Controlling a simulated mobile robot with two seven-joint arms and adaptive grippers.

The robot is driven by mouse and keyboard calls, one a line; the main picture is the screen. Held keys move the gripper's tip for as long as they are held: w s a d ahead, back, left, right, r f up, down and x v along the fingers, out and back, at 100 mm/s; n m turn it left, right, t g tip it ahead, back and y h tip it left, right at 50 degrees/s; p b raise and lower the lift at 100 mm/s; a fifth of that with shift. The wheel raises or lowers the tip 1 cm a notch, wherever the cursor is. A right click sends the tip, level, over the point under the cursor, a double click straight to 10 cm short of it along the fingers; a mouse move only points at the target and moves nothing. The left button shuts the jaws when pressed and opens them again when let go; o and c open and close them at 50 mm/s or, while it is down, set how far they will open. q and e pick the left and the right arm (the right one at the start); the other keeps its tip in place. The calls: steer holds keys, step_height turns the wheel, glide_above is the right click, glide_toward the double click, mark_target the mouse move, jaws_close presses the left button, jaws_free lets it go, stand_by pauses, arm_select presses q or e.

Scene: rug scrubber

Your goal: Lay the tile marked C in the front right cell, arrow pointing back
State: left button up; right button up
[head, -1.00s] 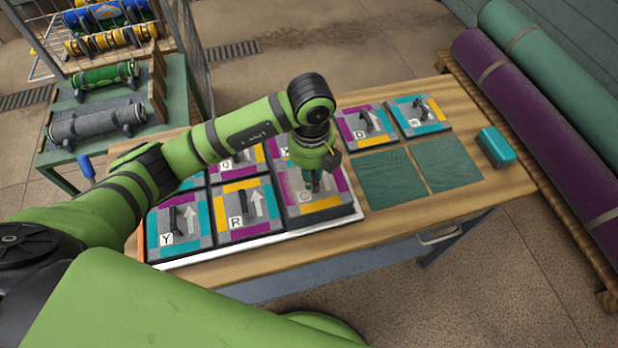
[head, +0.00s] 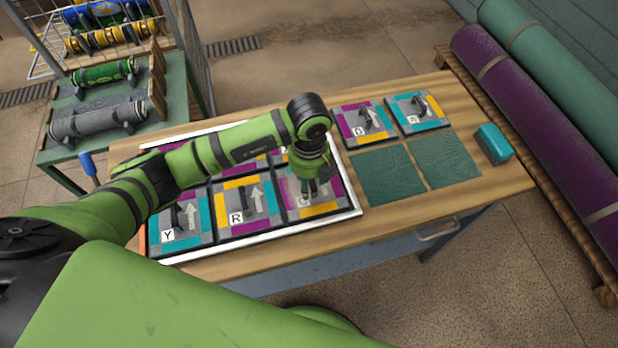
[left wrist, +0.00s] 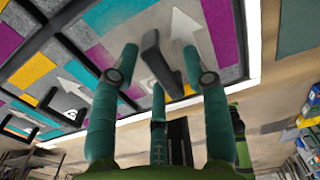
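The tile marked C (head: 328,208) lies in the front right corner of the white-rimmed tray, with purple and yellow edging; its letter is now mostly covered by my gripper. My left gripper (head: 312,188) is low over this tile. In the left wrist view my left gripper (left wrist: 165,62) has its fingers spread apart around the tile's black upright handle (left wrist: 156,62). The tile's pale arrow (left wrist: 187,27) shows beside the handle. The front right cell (head: 443,160) is a bare green square on the table, right of another bare green cell (head: 387,173). My right gripper is out of view.
Two tiles (head: 365,123) (head: 418,112) fill the back cells. Tiles marked Y (head: 180,222) and R (head: 245,208) stand left of C in the tray (head: 350,190). A teal block (head: 494,144) sits right of the cells. Rolled rugs (head: 545,130) lie beyond the table's right edge.

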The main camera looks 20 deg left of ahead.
arm_select(q)
steer(key=shift+r, duration=0.1)
steer(key=shift+r, duration=0.2)
step_height(320, 180, up, 12)
steer(key=b, duration=0.1)
steer(key=shift+f+b, duration=0.15)
steer(key=shift+b, duration=0.25)
